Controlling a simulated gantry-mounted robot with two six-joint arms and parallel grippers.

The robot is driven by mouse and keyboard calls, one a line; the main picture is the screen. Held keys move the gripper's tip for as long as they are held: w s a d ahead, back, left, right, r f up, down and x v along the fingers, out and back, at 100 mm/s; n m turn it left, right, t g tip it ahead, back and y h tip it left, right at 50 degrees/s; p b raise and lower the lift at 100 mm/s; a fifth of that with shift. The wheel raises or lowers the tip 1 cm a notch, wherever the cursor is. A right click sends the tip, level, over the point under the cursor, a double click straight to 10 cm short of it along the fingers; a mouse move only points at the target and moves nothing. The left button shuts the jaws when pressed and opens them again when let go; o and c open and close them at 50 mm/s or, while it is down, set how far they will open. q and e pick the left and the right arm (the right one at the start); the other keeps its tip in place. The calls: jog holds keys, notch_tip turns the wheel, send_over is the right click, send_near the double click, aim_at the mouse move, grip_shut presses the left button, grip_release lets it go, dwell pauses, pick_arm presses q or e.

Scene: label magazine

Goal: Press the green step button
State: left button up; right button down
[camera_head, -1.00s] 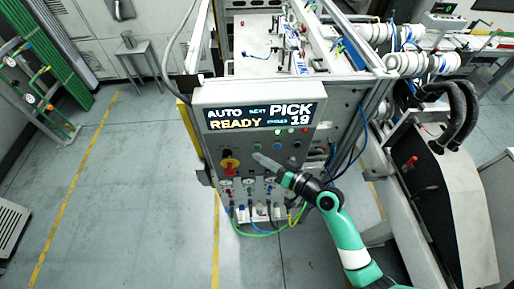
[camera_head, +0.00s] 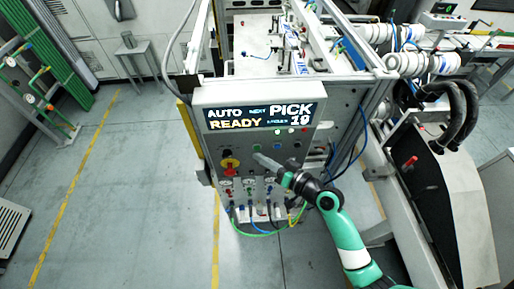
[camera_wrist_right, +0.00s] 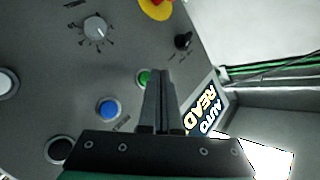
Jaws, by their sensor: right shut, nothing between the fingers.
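The green step button (camera_head: 257,147) is on the front of the grey control panel, just above my right gripper's tip in the head view. In the right wrist view the green button (camera_wrist_right: 144,77) shows beside the fingertips, partly covered by them. My right gripper (camera_head: 257,157) is shut and empty, with its fingers pointing at the panel close to the button. The fingers (camera_wrist_right: 160,76) show together in the wrist view. I cannot tell whether they touch the panel. My left gripper is not in view.
A blue button (camera_wrist_right: 108,108) is close to the green one. A grey selector knob (camera_wrist_right: 95,28) and a red and yellow emergency stop (camera_head: 230,165) are also on the panel. The display (camera_head: 260,115) reads AUTO, READY, PICK, 19. Hoses hang below.

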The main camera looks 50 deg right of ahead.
jog(key=shift+w+d, duration=0.1)
jog(key=shift+w+d, duration=0.2)
jog(key=shift+w, duration=0.05)
